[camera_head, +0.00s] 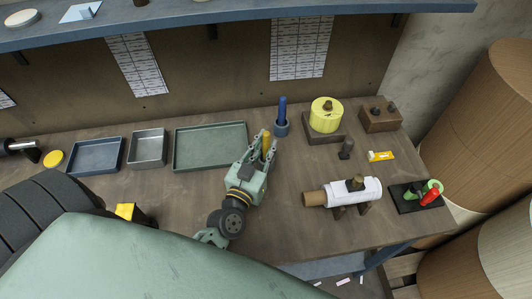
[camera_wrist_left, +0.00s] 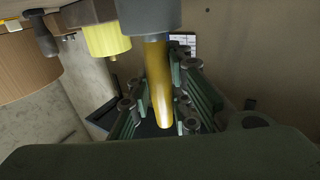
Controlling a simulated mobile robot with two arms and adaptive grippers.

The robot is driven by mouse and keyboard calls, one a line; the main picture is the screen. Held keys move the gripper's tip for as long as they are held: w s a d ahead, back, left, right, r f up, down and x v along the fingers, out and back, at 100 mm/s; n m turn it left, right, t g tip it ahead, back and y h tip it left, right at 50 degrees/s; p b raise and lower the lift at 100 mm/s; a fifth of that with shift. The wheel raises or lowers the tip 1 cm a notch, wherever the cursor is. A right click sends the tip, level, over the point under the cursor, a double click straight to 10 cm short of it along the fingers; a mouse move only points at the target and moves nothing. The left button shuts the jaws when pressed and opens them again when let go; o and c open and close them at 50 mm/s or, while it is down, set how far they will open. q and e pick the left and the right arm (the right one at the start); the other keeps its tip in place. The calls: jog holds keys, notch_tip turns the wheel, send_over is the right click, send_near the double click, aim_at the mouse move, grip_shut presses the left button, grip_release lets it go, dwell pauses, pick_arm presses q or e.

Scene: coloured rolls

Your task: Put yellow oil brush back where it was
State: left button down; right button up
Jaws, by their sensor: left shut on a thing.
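The yellow oil brush (camera_head: 266,143) is between the fingers of my left gripper (camera_head: 264,150), which is shut on it at the back middle of the bench. In the left wrist view the yellow brush (camera_wrist_left: 160,85) runs lengthwise between the fingers. Its upper end in that view meets or overlaps a grey cylinder (camera_wrist_left: 158,16); I cannot tell whether it is inside it. In the head view a blue brush (camera_head: 282,107) stands upright in a small blue-grey cup (camera_head: 281,128), just behind and right of the gripper. My right gripper is not in view.
A green tray (camera_head: 212,169), grey tray (camera_head: 148,163) and blue tray (camera_head: 96,170) lie left of the gripper. A yellow roll (camera_head: 326,120) on a dark base and a brown block (camera_head: 380,118) stand right. A white cylinder (camera_head: 345,191) lies nearer the front.

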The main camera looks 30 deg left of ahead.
pick_arm(q)
jog(key=shift+f, duration=0.15)
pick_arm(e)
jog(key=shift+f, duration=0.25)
pick_arm(q)
jog(key=shift+f, duration=0.2)
jog(key=c, duration=1.6)
grip_release()
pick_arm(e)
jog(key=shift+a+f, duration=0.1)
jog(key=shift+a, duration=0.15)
